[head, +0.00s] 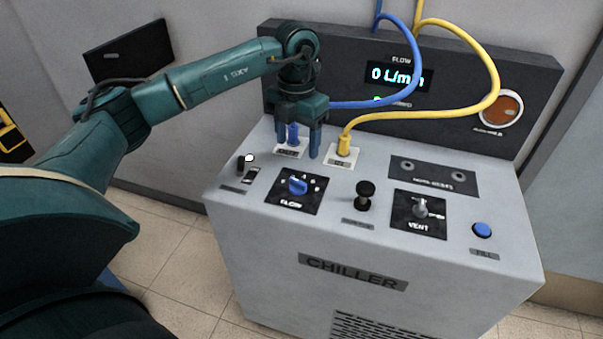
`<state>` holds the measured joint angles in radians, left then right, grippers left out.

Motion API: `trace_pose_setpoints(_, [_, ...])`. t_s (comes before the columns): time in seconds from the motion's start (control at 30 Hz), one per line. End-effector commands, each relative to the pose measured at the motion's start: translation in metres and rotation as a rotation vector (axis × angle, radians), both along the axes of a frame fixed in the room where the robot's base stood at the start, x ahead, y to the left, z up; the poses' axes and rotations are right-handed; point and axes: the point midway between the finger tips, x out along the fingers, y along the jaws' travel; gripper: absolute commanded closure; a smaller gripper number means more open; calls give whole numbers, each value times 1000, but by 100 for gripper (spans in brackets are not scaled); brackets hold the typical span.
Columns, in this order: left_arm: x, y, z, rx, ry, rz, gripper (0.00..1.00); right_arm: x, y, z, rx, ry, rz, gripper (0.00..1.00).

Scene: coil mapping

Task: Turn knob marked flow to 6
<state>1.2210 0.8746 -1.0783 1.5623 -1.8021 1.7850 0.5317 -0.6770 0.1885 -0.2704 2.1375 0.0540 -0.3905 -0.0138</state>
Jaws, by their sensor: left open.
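The flow knob (298,185) is a small blue knob on a black square plate marked FLOW, on the sloped top of the grey chiller (270,243). Numbers around its dial are too small to read. The display (398,76) behind it reads 0 L/min. My left gripper (302,148) points down behind the flow knob and apart from it. Its jaws are open, one finger to each side of the blue hose connector (293,134); I cannot tell whether they touch it. My right gripper is not in view.
A yellow hose connector (344,146) stands right of my left gripper, with blue and yellow hoses looping above. A black knob (365,194), the VENT lever (420,208) and the blue FILL button (482,230) lie to the right. A small toggle (246,161) is at the left.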

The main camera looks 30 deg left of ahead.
Motion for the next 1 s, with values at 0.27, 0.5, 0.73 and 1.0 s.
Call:
trace_pose_setpoints(0.27, [-1,-1,-61,-2,5,-1,36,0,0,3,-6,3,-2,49])
trace_pose_setpoints(0.5, [0,-1,-94,-3,1,-2,36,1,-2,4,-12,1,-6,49])
trace_pose_setpoints(0.73, [0,-1,-103,-3,-1,-2,36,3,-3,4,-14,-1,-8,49])
trace_pose_setpoints(1.0, [0,-1,-103,-3,-1,-3,43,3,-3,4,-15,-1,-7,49])
